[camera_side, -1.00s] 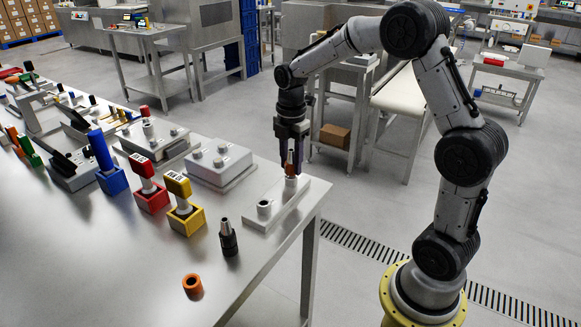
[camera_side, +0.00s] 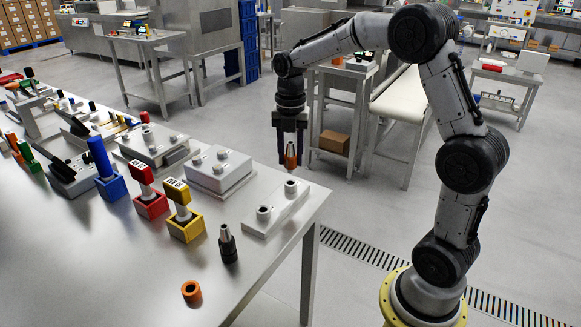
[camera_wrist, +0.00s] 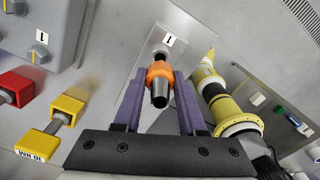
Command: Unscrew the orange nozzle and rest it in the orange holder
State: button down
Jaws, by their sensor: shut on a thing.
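My gripper (camera_side: 290,160) is shut on the orange nozzle (camera_side: 291,150) and holds it upright in the air, just above the right post (camera_side: 290,188) of the light grey block (camera_side: 268,222). A small gap shows between the nozzle and the post. In the wrist view the orange nozzle (camera_wrist: 159,72), with its metal tip, sits between my purple fingers (camera_wrist: 157,100). The orange holder (camera_side: 191,294), a short round ring with a dark opening, stands empty near the table's front edge. Its inside is partly hidden.
A black nozzle with a metal tip (camera_side: 227,244) stands between the block and the orange holder. Yellow (camera_side: 186,228), red (camera_side: 152,206) and blue (camera_side: 112,188) holders with upright handles stand to the left. Bare tabletop (camera_side: 110,270) lies left of the orange holder.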

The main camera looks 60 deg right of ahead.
notch_tip(320, 180, up, 7)
jog(key=shift+f, duration=0.1)
jog(key=a+n, duration=0.5)
jog(key=a, duration=3.1)
jog(key=shift+d+f, duration=0.15)
jog(key=shift+f, duration=1.1)
jog(key=shift+d+f, duration=0.1)
jog(key=shift+f, duration=1.15)
jog(key=shift+f, duration=2.85)
jog(key=shift+f, duration=1.85)
